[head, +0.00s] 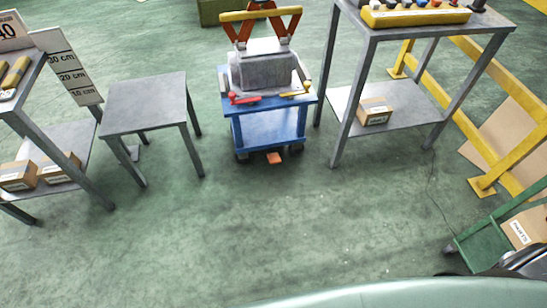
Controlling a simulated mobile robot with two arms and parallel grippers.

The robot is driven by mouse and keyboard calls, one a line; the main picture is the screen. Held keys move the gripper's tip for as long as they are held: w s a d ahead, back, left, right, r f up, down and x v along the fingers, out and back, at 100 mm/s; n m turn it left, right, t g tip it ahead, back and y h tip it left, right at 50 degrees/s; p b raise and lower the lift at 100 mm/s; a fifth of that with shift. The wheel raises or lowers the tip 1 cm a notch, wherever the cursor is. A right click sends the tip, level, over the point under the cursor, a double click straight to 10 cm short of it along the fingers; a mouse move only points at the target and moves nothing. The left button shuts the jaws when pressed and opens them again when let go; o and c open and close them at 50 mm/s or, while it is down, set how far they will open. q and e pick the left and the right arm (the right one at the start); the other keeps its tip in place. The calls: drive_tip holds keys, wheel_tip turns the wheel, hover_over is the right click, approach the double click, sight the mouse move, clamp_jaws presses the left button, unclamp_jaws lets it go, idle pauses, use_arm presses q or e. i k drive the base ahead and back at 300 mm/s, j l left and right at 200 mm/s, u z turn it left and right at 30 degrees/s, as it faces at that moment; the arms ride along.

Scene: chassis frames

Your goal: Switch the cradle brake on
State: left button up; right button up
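The cradle looks to be the blue wheeled cart (265,128) standing on the green floor at the upper middle. It carries a grey block (262,72). A small orange pedal (274,158) sticks out low at its front, between the wheels; it may be the brake, and I cannot tell its position. A red lever (243,99) and a yellow lever (295,93) lie at the cart's front top edge. An orange and yellow clamp-like frame (261,22) rises behind the block.
A small grey table (146,101) stands left of the cart. A taller grey table (420,38) with a lower shelf stands close on its right. Yellow rails (450,95) and a green trolley (490,236) are at the right. The floor in front of the cart is clear.

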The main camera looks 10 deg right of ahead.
sight(274, 158)
drive_tip(key=i+j+z, duration=0.35)
drive_tip(key=i+j, duration=0.15)
drive_tip(key=i, duration=0.25)
drive_tip(key=i+j+z, duration=0.3)
drive_tip(key=i+j, duration=0.4)
